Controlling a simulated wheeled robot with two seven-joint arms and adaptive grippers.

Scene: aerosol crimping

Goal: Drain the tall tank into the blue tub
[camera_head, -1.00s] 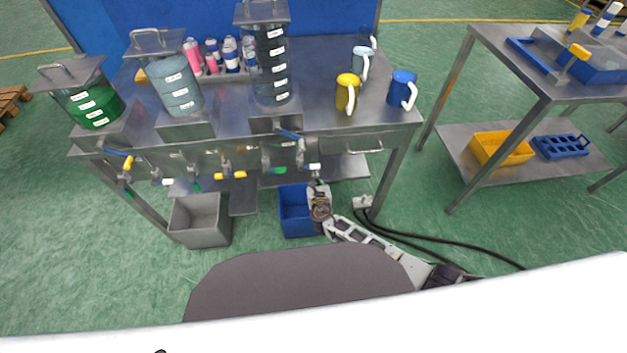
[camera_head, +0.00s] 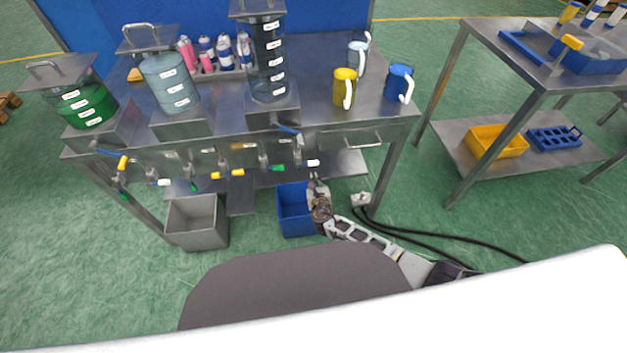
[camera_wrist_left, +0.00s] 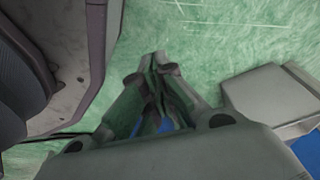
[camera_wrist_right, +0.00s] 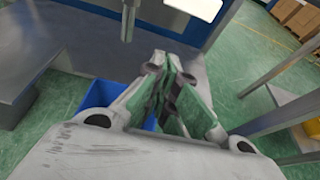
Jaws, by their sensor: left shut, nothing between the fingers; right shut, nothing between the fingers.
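A white-ended valve handle (camera_head: 313,163) sits under the bench front, above the tub. My right gripper (camera_head: 314,178) is shut and empty, just below that handle and over the tub's right side. Its closed fingers show in the right wrist view (camera_wrist_right: 163,62). My left gripper (camera_wrist_left: 155,60) is shut and empty, seen only in its wrist view.
Green (camera_head: 85,105) and pale blue (camera_head: 170,82) tanks stand left of the tall tank. A grey tub (camera_head: 197,222) stands left of the blue one. More valve handles line the bench front. Mugs (camera_head: 345,88) stand on the bench top. Black cables (camera_head: 425,243) lie on the floor at right.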

